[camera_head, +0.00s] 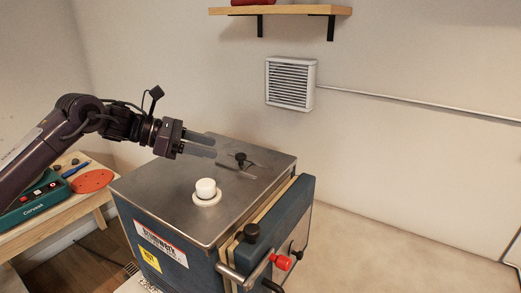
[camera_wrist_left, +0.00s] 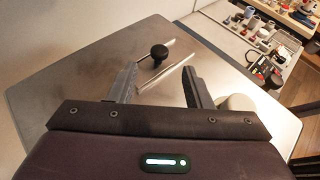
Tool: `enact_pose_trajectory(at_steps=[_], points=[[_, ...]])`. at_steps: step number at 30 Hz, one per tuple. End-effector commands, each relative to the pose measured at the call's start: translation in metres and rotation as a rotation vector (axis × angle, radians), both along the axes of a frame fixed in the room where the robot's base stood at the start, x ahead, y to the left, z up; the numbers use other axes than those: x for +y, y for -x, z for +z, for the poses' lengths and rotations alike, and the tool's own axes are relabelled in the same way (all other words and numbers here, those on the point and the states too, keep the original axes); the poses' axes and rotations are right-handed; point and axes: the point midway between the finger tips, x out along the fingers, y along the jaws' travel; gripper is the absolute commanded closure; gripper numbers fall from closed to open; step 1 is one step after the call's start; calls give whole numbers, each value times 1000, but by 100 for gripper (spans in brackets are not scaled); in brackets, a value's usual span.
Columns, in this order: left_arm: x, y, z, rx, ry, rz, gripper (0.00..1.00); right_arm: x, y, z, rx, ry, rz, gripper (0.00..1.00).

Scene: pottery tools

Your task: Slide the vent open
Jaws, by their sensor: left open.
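A black knob (camera_head: 240,157) stands on a flat metal sliding vent plate (camera_head: 236,170) on top of the kiln (camera_head: 165,190). In the left wrist view the knob (camera_wrist_left: 158,52) sits beyond the fingertips, beside a pale metal strip (camera_wrist_left: 168,70). My left gripper (camera_head: 214,145) is open and empty above the kiln lid, to the left of the knob in the head view. In the wrist view its fingers (camera_wrist_left: 160,76) are spread apart, with the knob ahead and clear of them. My right gripper is not in view.
A white plug (camera_head: 205,188) stands on the lid near the gripper. The kiln's front has a red knob (camera_head: 282,262) and a handle. A wooden table (camera_head: 90,208) with tools stands at left. A louvred wall unit (camera_head: 290,83) and a shelf (camera_head: 285,10) are behind.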

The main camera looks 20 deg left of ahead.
Motion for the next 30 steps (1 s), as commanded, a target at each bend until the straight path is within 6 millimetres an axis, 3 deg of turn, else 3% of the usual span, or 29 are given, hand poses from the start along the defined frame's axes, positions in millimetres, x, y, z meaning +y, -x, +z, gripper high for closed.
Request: enact_pose_trajectory(at_steps=[6, 9, 16, 21, 26, 30], points=[[-23, -16, -8, 1, 3, -4, 55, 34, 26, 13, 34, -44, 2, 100], [-35, -25, -14, 2, 4, -4, 55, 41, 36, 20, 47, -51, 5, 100], [-54, -40, -26, 2, 3, -2, 55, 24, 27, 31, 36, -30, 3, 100], [-56, -42, -30, 1, 1, 0, 55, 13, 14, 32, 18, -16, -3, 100], [-56, -42, -30, 1, 1, 0, 55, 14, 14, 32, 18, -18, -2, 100], [-56, -42, -30, 1, 1, -1, 73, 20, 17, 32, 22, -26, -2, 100]])
